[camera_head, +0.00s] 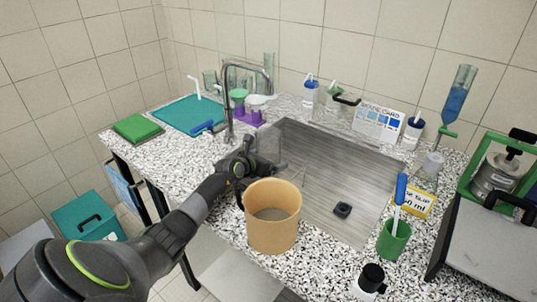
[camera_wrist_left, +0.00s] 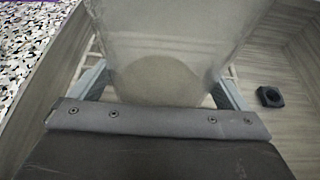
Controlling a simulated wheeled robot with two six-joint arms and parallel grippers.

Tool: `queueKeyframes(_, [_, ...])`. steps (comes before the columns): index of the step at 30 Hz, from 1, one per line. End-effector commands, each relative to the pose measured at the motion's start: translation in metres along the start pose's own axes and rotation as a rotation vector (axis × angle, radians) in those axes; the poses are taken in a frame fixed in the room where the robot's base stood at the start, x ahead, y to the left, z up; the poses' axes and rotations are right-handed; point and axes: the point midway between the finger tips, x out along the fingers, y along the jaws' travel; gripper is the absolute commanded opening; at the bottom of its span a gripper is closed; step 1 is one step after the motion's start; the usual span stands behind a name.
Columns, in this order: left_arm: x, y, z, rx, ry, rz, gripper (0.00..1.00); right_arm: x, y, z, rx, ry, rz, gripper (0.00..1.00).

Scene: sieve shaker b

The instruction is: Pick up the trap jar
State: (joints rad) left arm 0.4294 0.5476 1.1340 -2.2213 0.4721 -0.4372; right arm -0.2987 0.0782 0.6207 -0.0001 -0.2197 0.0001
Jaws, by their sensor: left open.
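The trap jar, a clear see-through jar (camera_head: 269,143), stands at the left end of the sink in the head view. In the left wrist view the jar (camera_wrist_left: 175,50) fills the upper middle, with a tan-grey round patch at its lower end. My left gripper (camera_head: 258,160) is at the jar, partly hiding its lower part. In the left wrist view the open fingers (camera_wrist_left: 163,88) lie on either side of the jar; whether they touch it I cannot tell. My right gripper is not in view.
The grey sink (camera_head: 320,165) holds a small black block (camera_head: 342,209). A tan bucket (camera_head: 273,230) stands close to my left wrist. The faucet (camera_head: 229,110) rises behind the gripper. A green cup (camera_head: 393,243) with a blue-handled brush stands at right.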

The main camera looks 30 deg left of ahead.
Motion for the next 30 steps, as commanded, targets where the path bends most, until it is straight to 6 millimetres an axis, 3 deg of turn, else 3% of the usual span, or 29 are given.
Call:
queueKeyframes(8, [0.0012,-0.0001,0.0002,0.0,0.0,0.0,0.96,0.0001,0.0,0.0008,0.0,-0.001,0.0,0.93])
queueKeyframes(20, [0.001,0.0001,0.0001,0.0,0.0,0.0,0.44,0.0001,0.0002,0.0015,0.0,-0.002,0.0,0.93])
queueKeyframes(30, [0.0002,0.0001,0.0026,0.001,-0.001,0.0,0.44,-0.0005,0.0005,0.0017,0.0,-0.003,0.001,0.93])
